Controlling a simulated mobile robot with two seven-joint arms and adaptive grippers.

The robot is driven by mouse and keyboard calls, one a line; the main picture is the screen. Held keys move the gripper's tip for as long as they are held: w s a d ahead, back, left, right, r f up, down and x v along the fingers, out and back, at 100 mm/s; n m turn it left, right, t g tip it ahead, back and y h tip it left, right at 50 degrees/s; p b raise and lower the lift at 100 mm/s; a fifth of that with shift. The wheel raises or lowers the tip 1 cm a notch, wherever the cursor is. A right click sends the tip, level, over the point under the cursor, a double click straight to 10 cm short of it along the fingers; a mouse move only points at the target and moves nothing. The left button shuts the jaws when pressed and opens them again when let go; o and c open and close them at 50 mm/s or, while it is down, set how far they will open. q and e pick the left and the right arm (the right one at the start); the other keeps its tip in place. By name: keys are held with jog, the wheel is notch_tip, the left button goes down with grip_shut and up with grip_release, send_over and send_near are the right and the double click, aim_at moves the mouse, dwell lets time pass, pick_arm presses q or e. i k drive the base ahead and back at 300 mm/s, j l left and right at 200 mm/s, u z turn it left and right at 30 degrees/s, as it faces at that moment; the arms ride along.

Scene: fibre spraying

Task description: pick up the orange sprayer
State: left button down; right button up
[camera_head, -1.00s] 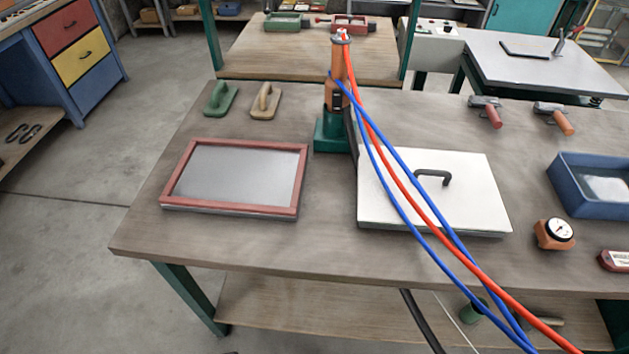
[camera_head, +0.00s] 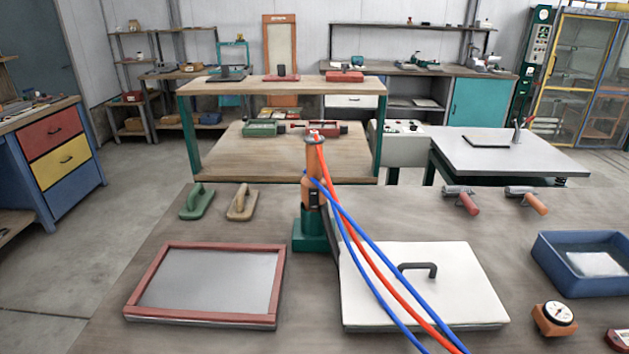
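The orange sprayer (camera_head: 314,168) stands upright in a dark green holder (camera_head: 312,232) near the middle of the workbench (camera_head: 110,318). Red and blue hoses (camera_head: 385,284) run from its upper part down to the right, across a white plate and out of the bottom of the picture. The hoses hide part of the plate. Neither of my grippers shows in the head view.
A red-framed tray (camera_head: 135,303) lies left of the holder; a white plate with a black handle (camera_head: 455,270) lies right. Two floats (camera_head: 197,202), two hand tools (camera_head: 467,203), a blue tub (camera_head: 586,284) and an orange gauge (camera_head: 554,318) surround them.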

aim_at(313, 169)
jog(key=j+z, duration=0.6)
jog(key=z, duration=0.25)
jog(key=k+j+z, duration=0.15)
jog(key=z, duration=0.25)
